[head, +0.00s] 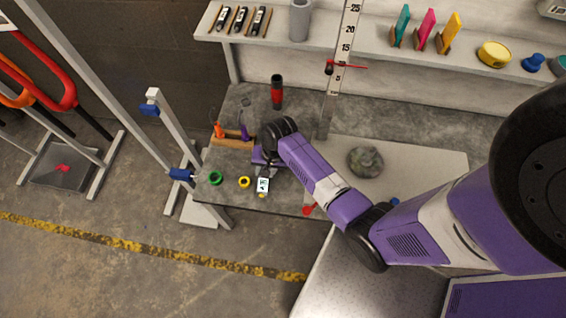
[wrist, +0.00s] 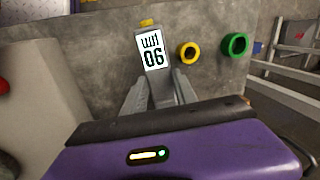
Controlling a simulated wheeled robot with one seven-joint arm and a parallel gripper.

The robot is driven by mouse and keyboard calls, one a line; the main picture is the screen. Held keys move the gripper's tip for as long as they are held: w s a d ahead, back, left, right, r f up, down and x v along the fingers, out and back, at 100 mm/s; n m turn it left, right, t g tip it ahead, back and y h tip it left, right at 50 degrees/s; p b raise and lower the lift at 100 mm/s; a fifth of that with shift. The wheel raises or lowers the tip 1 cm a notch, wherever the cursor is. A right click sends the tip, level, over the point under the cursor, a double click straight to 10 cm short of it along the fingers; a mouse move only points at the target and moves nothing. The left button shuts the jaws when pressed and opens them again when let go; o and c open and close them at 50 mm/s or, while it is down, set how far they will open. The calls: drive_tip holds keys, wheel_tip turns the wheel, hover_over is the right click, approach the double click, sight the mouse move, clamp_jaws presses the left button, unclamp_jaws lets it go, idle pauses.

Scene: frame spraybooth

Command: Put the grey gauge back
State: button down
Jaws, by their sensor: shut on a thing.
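The grey gauge (wrist: 152,50) is a flat grey strip with a white label in dark print, reading "06" as it appears in the wrist view. Its label also shows in the head view (head: 263,185), over the left front of the workbench. My gripper (wrist: 158,97) is shut on the gauge, with one finger on each side of its lower part. In the head view my gripper (head: 264,170) is partly hidden by my wrist. On the wall shelf (head: 335,45), teal (head: 402,25), pink (head: 428,24) and yellow (head: 452,28) pieces stand in small wooden holders.
Green (head: 215,178) and yellow (head: 244,182) rings lie near the bench's left front edge. A wooden block (head: 232,142) and a red-black cylinder (head: 276,92) stand behind. A greenish-grey lump (head: 365,161) sits right of my arm. A metal frame (head: 170,135) stands left.

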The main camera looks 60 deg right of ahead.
drive_tip(key=s+d, duration=0.1)
drive_tip(key=s+d+g, duration=0.1)
drive_tip(key=d, duration=0.1)
drive_tip(key=s+d+g+h, duration=0.1)
drive_tip(key=s, duration=0.1)
drive_tip(key=shift+d+r, duration=0.25)
drive_tip(key=shift+d, duration=0.1)
drive_tip(key=shift+s+d+n, duration=0.15)
drive_tip(key=shift+d+n, duration=0.05)
drive_tip(key=shift+n, duration=0.1)
drive_tip(key=shift+r, duration=0.2)
drive_tip(key=shift+a+f+b, duration=0.1)
drive_tip(key=shift+f+b, duration=1.55)
drive_tip(key=shift+f, duration=1.1)
drive_tip(key=c, duration=0.9)
unclamp_jaws()
